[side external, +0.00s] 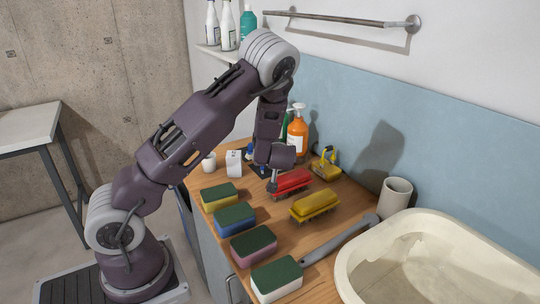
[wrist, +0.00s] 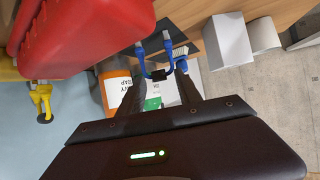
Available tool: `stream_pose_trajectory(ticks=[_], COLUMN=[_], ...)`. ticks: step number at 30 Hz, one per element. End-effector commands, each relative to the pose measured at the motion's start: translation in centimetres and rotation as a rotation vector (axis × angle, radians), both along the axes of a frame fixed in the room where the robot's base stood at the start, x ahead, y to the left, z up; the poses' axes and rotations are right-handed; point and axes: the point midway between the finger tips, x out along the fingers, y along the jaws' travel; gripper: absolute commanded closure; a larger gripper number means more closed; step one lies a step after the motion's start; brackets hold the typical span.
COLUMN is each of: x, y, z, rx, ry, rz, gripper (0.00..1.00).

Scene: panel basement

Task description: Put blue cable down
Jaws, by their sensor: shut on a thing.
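In the wrist view, a slim blue piece with two prongs and a dark middle, which looks like the blue cable (wrist: 140,52), is between the tips of my gripper (wrist: 160,74). My gripper is shut on it. In the side external view my gripper (side external: 272,184) points down over the counter, left of the red brush (side external: 292,180). The cable cannot be made out clearly there. Its height above the counter is hard to tell.
An orange soap bottle (side external: 297,132), a white box (side external: 234,163) and a yellow object (side external: 326,165) stand nearby. A yellow brush (side external: 315,205) and several sponges (side external: 235,216) lie in front. The sink (side external: 350,265) is at right.

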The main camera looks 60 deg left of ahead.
Motion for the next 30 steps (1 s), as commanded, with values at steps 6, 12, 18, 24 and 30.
stream_pose_trajectory(ticks=[6, 12, 18, 24, 30], x=[0.0, 0.0, 0.0, -1.1, -3.0], y=[0.0, 0.0, 0.0, -2.9, -7.3], z=[-0.3, -0.3, -0.1, 1.7, 4.3], rx=[0.001, 0.000, 0.000, -0.001, -0.001], ry=[0.001, 0.000, 0.000, -0.001, -0.002], rz=[0.000, 0.001, 0.000, -0.005, -0.006], gripper=[0.53, 0.37, 0.37, 0.37, 0.37])
